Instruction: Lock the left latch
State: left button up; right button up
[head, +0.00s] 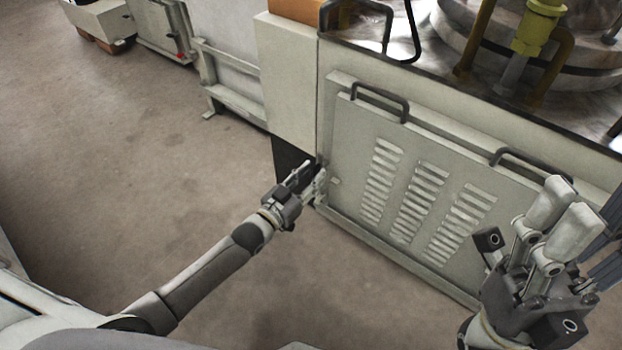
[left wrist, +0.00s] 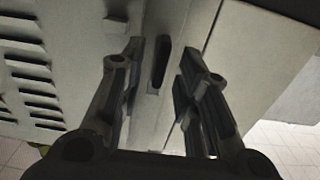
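The grey louvred panel (head: 345,125) is upright against the machine front, with two dark handles along its top. In the left wrist view, a dark elongated latch (left wrist: 161,62) sits on the strip beside the panel (left wrist: 75,60). My left gripper (head: 311,177) is at the panel's left edge. Its fingers (left wrist: 157,75) are apart, one on each side of the latch, with visible space between; contact cannot be told. In the head view the gripper largely hides the latch. My right gripper (head: 563,205) is raised in front of the panel's lower right; its finger gap is unclear.
A pale cabinet block (head: 288,85) stands left of the panel. The machine top (head: 430,65) carries pipes and a round metal vessel. A small square knob (left wrist: 116,24) sticks out from the panel near the latch. The floor (head: 150,190) to the left is clear.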

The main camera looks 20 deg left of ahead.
pick_arm(q)
jog(key=shift+w+d, duration=0.1)
jog(key=shift+w, duration=0.1)
grip_shut()
